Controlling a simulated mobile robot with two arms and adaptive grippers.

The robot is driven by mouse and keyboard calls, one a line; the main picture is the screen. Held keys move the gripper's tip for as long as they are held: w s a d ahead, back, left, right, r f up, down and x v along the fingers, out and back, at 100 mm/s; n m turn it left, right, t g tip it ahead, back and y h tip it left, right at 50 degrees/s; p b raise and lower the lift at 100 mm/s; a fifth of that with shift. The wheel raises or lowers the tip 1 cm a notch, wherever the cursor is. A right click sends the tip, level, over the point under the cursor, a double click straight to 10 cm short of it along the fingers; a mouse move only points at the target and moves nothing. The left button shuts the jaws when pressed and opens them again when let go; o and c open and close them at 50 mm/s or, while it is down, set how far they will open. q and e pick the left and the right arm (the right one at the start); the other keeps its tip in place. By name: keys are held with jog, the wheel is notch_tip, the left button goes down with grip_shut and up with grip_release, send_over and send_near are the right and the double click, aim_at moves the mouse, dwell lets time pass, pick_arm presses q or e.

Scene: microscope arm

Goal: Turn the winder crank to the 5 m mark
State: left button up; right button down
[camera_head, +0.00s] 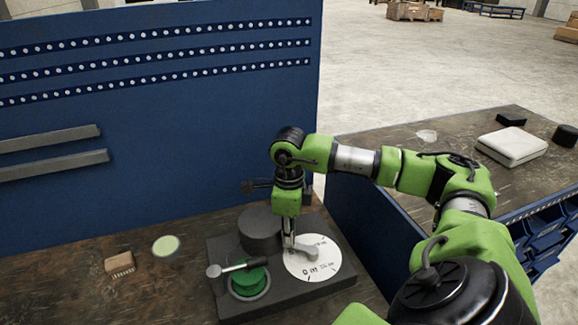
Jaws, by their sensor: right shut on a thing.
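The winder is a dark grey block (222,300) on the bench. A white dial disc (325,268) with black markings lies on its right part, and a grey crank (306,251) lies over the disc. My right gripper (290,240) points down at the disc's upper left edge, shut on the crank's end; its fingers hide the grip itself. A "0" marking shows near the disc's lower left; the 5 m mark cannot be made out. My left gripper is out of view.
A dark cylinder (258,228) stands on the block close to my right gripper's left. A wooden brush (119,263) and a pale green disc (166,245) lie left on the bench. A blue pegboard (200,150) rises behind. A second bench stands right.

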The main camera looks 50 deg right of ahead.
jog(key=c, duration=1.9)
grip_release()
jog(key=shift+r, duration=0.1)
notch_tip(320, 180, up, 12)
